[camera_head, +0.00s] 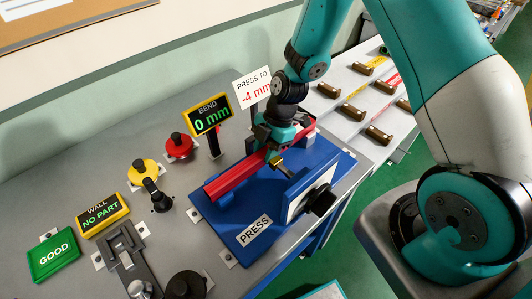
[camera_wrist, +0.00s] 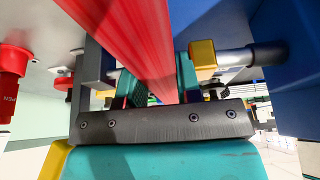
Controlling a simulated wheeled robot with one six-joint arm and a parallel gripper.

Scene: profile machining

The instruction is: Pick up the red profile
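The red profile (camera_head: 236,178) is a long straight bar lying across the blue press (camera_head: 222,218). It runs from lower left to upper right, and my gripper covers part of its far half. My gripper (camera_head: 274,148) is over the bar from above. In the wrist view the profile (camera_wrist: 137,40) passes between the two teal fingers of my gripper (camera_wrist: 160,88). The fingers appear to touch it on both sides. The press's yellow-tipped ram (camera_wrist: 202,57) is close beside the right finger; its yellow tip (camera_head: 276,161) also shows in the head view.
The BEND display (camera_head: 208,114) reads 0 mm, and a sign (camera_head: 254,89) says PRESS TO -4 mm. The WALL display (camera_head: 103,215) reads NO PART. Red (camera_head: 178,146) and yellow (camera_head: 143,171) knobs stand left of the press. A rack (camera_head: 345,91) with brown holders is at upper right.

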